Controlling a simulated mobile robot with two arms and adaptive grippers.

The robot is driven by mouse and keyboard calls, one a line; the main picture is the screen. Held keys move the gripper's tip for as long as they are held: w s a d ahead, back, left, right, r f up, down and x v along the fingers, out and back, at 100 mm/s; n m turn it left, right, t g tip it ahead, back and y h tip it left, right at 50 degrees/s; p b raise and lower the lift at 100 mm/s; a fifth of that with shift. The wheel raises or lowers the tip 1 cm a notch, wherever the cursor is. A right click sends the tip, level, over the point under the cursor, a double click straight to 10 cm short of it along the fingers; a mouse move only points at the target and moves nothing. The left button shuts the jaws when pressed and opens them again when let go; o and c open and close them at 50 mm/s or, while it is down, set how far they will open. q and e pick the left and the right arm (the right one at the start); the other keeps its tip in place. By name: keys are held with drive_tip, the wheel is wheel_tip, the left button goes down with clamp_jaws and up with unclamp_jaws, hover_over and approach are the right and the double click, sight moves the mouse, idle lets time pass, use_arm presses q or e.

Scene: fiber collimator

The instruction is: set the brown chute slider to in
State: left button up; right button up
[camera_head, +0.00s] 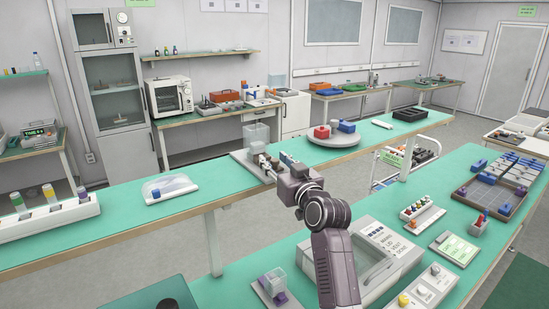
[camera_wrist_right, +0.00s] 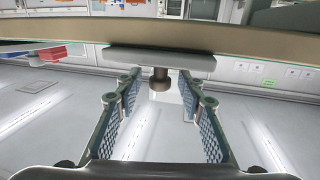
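A dispenser-like device on a grey base plate (camera_head: 240,156) stands on the long green bench, with a clear box (camera_head: 256,134) at its back. My right gripper (camera_head: 268,164) reaches to the front of this device and partly hides it. In the right wrist view, a brown knob (camera_wrist_right: 160,79), apparently the chute slider, sticks out below a grey plate (camera_wrist_right: 158,58) at the bench edge. My right gripper (camera_wrist_right: 160,92) is open, with one blue-padded finger on each side of the knob's line and visible gaps to both. The slider's travel position cannot be told. My left gripper is not visible.
A round grey stand (camera_head: 334,140) with red and blue blocks is right of the device. A grey machine (camera_head: 372,256) is on the near bench beside my arm. The bench between bag and device is clear.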

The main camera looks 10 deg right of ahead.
drive_tip(key=shift+w+r, duration=0.1)
drive_tip(key=shift+c, duration=0.9)
drive_tip(key=c, duration=0.5)
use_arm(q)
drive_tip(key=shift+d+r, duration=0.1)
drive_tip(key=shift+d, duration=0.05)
use_arm(e)
clamp_jaws()
